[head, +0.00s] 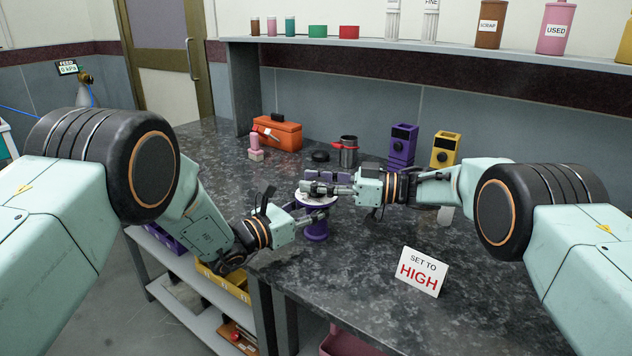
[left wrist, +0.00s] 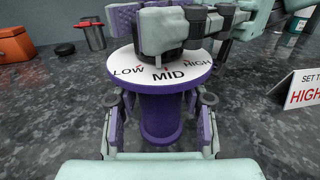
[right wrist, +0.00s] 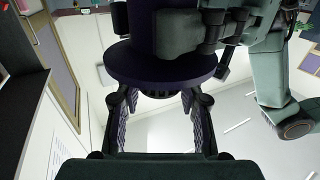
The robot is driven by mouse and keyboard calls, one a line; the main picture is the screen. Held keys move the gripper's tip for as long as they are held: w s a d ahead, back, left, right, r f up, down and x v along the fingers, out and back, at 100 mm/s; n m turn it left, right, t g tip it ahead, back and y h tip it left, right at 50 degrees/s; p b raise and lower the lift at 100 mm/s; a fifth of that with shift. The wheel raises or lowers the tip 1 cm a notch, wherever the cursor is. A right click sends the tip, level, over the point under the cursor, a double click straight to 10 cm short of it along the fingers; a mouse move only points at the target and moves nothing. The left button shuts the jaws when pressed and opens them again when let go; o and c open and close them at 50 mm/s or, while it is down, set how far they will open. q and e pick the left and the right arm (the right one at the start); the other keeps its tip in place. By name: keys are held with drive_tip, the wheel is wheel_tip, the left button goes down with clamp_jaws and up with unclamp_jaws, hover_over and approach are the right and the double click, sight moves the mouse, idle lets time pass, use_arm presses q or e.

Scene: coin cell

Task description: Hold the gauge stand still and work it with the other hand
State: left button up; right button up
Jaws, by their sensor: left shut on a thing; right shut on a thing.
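The gauge stand (head: 317,232) is a purple pedestal with a round white dial (left wrist: 205,60) on top, upright on the dark worktop. The dial reads LOW, MID and HIGH, with MID facing the left wrist camera. My left gripper (head: 316,212) is shut on the purple pedestal below the dial, one finger on each side. My right gripper (head: 322,186) is shut on the part above the dial, reaching in from the right. Its fingers hide that part, and I cannot tell where any pointer stands. In the right wrist view the dark disc (right wrist: 160,66) sits just past the fingers.
A card (head: 423,272) reading SET TO HIGH stands at the right front. Behind are an orange toolbox (head: 277,132), a metal cup (head: 348,152), a black disc (head: 320,156), and purple (head: 402,146) and yellow (head: 445,150) boxes. The front right worktop is largely clear.

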drive_tip(key=shift+r, duration=0.1)
drive_tip(key=o, duration=1.2)
drive_tip(key=d, duration=0.4)
drive_tip(key=s+d, duration=0.1)
drive_tip(key=d, duration=0.3)
drive_tip(key=s+d, duration=0.1)
drive_tip(key=d, duration=0.2)
drive_tip(key=shift+s+d, duration=0.15)
drive_tip(key=shift+d, duration=0.25)
